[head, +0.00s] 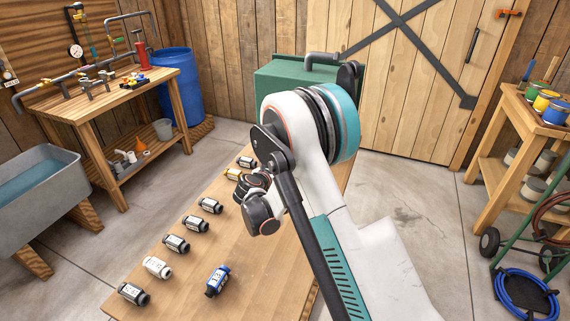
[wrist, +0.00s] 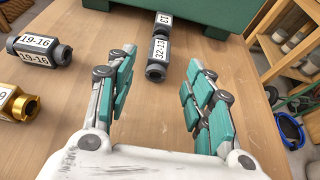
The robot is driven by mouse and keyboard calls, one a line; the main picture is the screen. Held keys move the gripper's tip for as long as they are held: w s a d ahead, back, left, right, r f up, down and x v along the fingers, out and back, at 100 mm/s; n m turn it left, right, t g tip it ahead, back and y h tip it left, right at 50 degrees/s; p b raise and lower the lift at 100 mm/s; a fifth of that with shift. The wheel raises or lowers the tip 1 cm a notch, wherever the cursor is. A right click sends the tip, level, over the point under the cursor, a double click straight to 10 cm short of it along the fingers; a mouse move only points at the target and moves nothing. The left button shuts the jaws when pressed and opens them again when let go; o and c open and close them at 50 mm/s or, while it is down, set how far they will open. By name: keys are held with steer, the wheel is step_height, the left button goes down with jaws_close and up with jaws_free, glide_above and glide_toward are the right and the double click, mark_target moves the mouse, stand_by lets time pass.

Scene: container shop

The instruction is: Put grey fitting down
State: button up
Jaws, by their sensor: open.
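In the wrist view a grey fitting (wrist: 156,70) with a white label reading 32-13 lies on the wooden table. My gripper (wrist: 156,86) is open, its green-padded fingers spread either side of the space in front of this fitting. Nothing is held between them. Another labelled grey piece (wrist: 163,17) is directly behind it; I cannot tell if they touch or are one fitting. In the head view my arm hides this spot and the gripper's fingers.
A grey 19-16 fitting (wrist: 61,53) and a gold fitting (wrist: 24,106) lie left of my gripper. A green box (head: 283,82) stands at the table's far end. More fittings, including a blue one (head: 217,281), lie along the wooden table (head: 190,285).

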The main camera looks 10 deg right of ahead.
steer(key=v, duration=0.3)
steer(key=shift+s+a+p, duration=0.1)
steer(key=shift+p, duration=0.25)
steer(key=shift+s+r, duration=0.15)
steer(key=shift+r, duration=0.1)
steer(key=s+d+r+m+g+y, duration=0.2)
steer(key=s+d+r+m, duration=0.2)
steer(key=s+r+m, duration=0.4)
steer(key=s+d+r+m+g+y, duration=0.1)
steer(key=s+d+r+m, duration=0.2)
steer(key=s+r+m, duration=0.55)
steer(key=s+r+m+y, duration=0.1)
steer(key=s+m, duration=0.5)
steer(key=s, duration=0.6)
steer(key=s+r+m+g+y, duration=0.1)
steer(key=s+m, duration=0.5)
steer(key=s, duration=0.7)
steer(key=shift+s+a+r+m+y, duration=0.35)
steer(key=shift+a+r+y, duration=0.15)
steer(key=shift+y, duration=0.7)
